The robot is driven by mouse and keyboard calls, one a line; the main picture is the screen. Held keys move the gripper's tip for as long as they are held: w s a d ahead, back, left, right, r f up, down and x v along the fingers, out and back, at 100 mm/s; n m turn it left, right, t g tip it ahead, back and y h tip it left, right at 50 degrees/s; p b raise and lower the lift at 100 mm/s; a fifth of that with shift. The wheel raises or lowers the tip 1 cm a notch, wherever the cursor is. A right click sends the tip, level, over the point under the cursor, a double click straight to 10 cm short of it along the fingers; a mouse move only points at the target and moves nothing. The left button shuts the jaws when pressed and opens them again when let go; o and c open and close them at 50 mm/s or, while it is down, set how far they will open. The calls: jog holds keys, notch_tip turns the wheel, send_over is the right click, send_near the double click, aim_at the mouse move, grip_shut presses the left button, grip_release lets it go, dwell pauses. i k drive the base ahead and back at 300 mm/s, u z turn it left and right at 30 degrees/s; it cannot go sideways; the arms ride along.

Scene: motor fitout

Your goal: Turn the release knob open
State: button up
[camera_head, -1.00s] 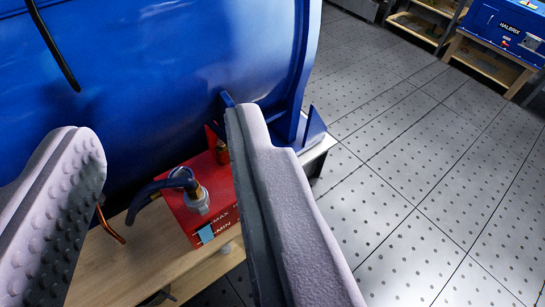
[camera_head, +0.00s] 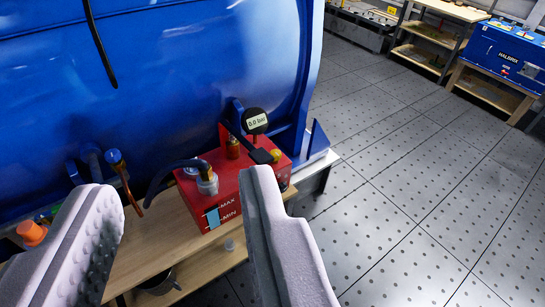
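A red pump unit (camera_head: 218,213) marked MAX and MIN sits on a wooden bench beside a large blue tank. On its top are a round black gauge (camera_head: 255,121) reading 0.0 bar, a dark hose on a metal fitting (camera_head: 207,182), a brass fitting (camera_head: 232,147), a black part (camera_head: 261,156) and a small yellow part (camera_head: 276,155). I cannot tell for sure which part is the release knob. My gripper (camera_head: 178,182) is open and empty, its two grey fingers apart in front of the pump. The right finger hides the pump's lower right side.
The blue tank (camera_head: 200,75) fills the upper left. The wooden bench (camera_head: 165,238) carries the pump; an orange cap (camera_head: 32,233) and a copper pipe (camera_head: 124,180) are at left. The dotted floor (camera_head: 410,200) at right is clear. A blue HALBRIX box (camera_head: 505,50) stands far right.

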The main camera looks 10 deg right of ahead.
aim_at(277, 153)
jog(key=u, duration=1.25)
jog(key=i, duration=0.75)
jog(key=z, duration=1.25)
jog(key=i, duration=1)
jog(key=u, duration=0.05)
